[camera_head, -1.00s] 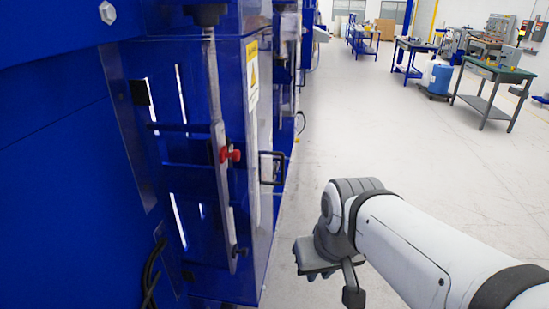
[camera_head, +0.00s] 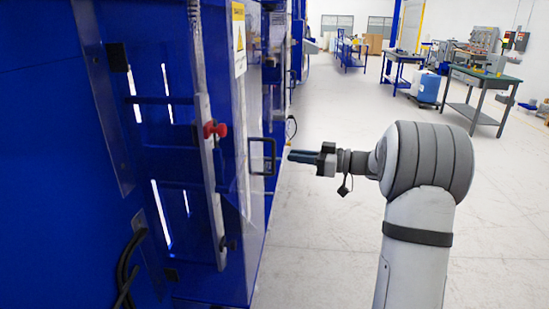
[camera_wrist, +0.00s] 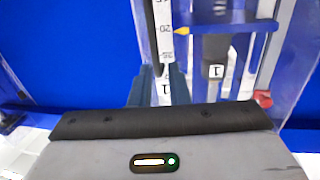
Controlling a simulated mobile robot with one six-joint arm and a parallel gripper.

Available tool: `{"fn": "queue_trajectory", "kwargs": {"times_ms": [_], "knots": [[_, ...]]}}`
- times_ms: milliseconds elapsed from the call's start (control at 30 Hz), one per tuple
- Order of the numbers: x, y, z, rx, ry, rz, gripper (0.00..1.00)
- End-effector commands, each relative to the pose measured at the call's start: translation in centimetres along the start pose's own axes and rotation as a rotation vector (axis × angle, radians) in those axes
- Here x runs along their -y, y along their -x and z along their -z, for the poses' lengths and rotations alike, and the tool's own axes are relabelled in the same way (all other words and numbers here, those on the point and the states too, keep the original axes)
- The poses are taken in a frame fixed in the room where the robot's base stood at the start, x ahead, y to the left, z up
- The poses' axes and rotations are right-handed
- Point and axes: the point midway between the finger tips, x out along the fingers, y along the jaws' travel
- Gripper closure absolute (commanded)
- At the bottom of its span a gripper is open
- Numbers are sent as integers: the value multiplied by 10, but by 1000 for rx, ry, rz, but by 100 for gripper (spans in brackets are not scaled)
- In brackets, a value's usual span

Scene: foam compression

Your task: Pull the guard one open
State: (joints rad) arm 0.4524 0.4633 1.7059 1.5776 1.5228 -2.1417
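The guard is a clear panelled door on the blue machine, with a black D-shaped handle (camera_head: 273,157) on its near edge in the head view. It looks shut. I cannot clearly pick out the handle in the wrist view.
A red knob (camera_head: 214,129) sits on a metal strip left of the handle. A yellow warning sign (camera_head: 239,40) is above. In the wrist view, a ruler with a yellow pointer (camera_wrist: 210,29) shows behind clear panels. Black cables (camera_head: 128,265) hang lower left.

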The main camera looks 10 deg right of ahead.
Motion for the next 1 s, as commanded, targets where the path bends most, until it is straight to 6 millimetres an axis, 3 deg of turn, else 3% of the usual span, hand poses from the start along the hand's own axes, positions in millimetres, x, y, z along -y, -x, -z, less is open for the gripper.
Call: {"fn": "queue_trajectory", "kwargs": {"times_ms": [133,400,600,933,1000], "knots": [[-7,-7,2,-26,30,-10,84],[-6,-50,4,-23,27,-9,84],[-7,-71,3,-23,27,-11,84],[-8,-74,2,-22,27,-13,84],[-8,-74,2,-22,27,-13,90]]}}
